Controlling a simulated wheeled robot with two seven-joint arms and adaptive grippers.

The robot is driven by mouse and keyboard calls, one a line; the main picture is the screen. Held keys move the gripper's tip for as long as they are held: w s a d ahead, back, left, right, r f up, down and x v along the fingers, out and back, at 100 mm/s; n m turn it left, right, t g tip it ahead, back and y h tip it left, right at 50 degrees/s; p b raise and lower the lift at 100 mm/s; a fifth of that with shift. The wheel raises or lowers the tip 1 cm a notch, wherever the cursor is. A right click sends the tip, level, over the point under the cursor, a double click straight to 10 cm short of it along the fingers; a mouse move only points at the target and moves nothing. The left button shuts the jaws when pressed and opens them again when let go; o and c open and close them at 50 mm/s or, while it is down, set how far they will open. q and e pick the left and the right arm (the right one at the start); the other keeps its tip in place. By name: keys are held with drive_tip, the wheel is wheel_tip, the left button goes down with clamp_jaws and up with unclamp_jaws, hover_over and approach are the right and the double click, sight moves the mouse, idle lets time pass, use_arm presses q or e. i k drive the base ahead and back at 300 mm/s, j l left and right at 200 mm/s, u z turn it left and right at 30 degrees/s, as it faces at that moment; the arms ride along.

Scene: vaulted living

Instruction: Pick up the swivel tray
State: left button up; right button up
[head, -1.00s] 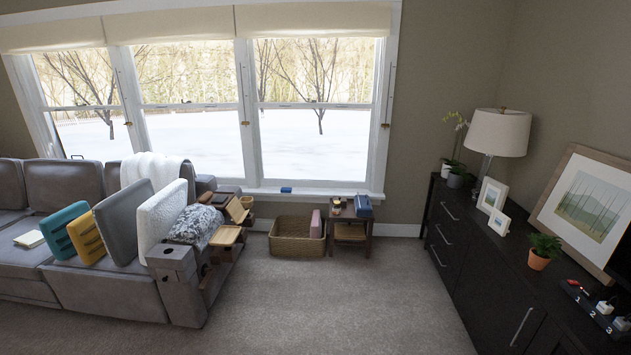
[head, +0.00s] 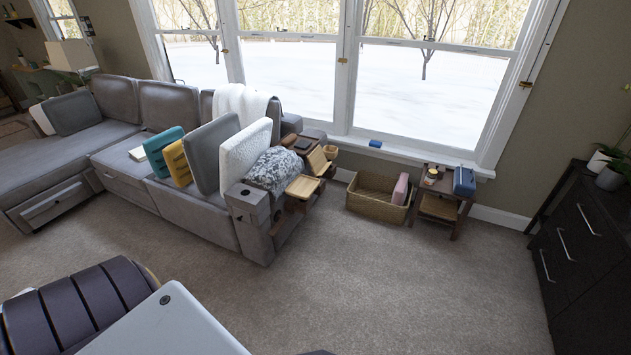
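A light wooden tray (head: 302,187), which looks like the swivel tray, sits level at the near arm end of the grey sofa (head: 215,223), over a brown wooden side unit. A second, tilted wooden piece (head: 317,160) is just behind it; I cannot tell whether the two are joined. Neither of my grippers is in view, and nothing is touching the tray.
A wicker basket (head: 377,206) holding a pink item and a small wooden side table (head: 440,203) stand under the window. A dark cabinet (head: 590,270) is at right. Open carpet (head: 370,290) lies before the sofa. A dark ribbed object (head: 75,310) and a white panel (head: 170,325) fill the lower left.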

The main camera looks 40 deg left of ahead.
sight(302, 187)
drive_tip(key=i+j, duration=0.15)
drive_tip(key=j, duration=0.2)
drive_tip(key=i+j, duration=0.15)
drive_tip(key=j, duration=0.2)
drive_tip(key=i+j, duration=0.2)
drive_tip(key=j, duration=0.15)
drive_tip(key=i+j+z, duration=0.1)
drive_tip(key=j, duration=0.25)
